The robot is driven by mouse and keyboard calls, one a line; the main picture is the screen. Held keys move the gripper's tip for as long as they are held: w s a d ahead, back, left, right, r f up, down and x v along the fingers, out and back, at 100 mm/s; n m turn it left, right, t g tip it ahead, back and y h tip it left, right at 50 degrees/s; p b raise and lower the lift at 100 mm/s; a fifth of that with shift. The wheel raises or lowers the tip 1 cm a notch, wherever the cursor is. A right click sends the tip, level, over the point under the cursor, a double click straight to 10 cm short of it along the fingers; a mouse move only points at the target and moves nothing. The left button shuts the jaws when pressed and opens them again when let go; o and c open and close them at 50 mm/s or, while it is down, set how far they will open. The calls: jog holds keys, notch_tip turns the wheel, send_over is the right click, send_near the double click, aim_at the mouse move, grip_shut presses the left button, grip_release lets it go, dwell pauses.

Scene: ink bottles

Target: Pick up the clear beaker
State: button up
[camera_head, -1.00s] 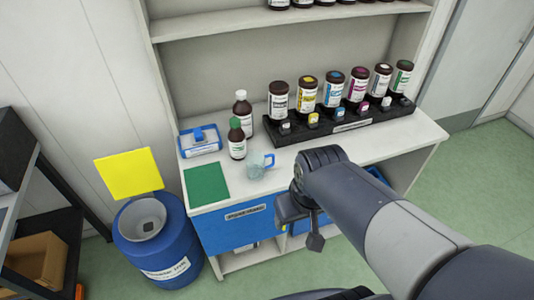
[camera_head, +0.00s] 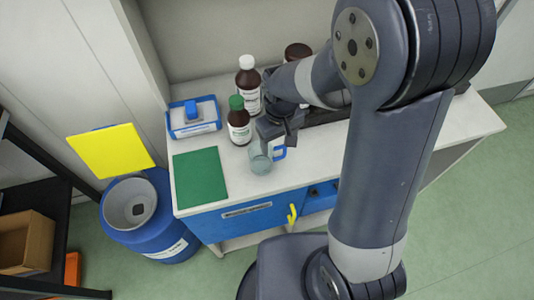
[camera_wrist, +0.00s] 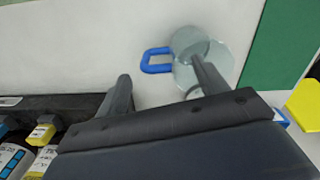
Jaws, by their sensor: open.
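The clear beaker (camera_head: 260,161) stands on the white counter, right of the green mat. Its blue handle shows on its right in the head view and on its left in the wrist view, where the beaker (camera_wrist: 189,42) is also seen. My gripper (camera_head: 279,138) is open just above and beside the beaker. In the wrist view my gripper (camera_wrist: 160,70) has one finger across the front of the beaker and the other left of the handle (camera_wrist: 148,66). The handle appears between the fingers. I cannot tell whether a finger touches the glass.
A green-capped brown bottle (camera_head: 239,123) stands close behind the beaker, with a white-capped bottle (camera_head: 248,82) behind it. A blue-and-white box (camera_head: 194,117) and the green mat (camera_head: 200,177) are to the left. A black rack (camera_wrist: 75,108) with ink bottles lies near my gripper.

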aim_at(279, 158)
jog(key=shift+d+f+p, duration=0.15)
jog(key=shift+f+p, duration=0.3)
jog(key=shift+f, duration=2.9)
jog(key=shift+c, duration=0.3)
jog(key=c, duration=1.1)
jog(key=shift+r, duration=0.15)
grip_shut()
jog(key=shift+r, duration=4.85)
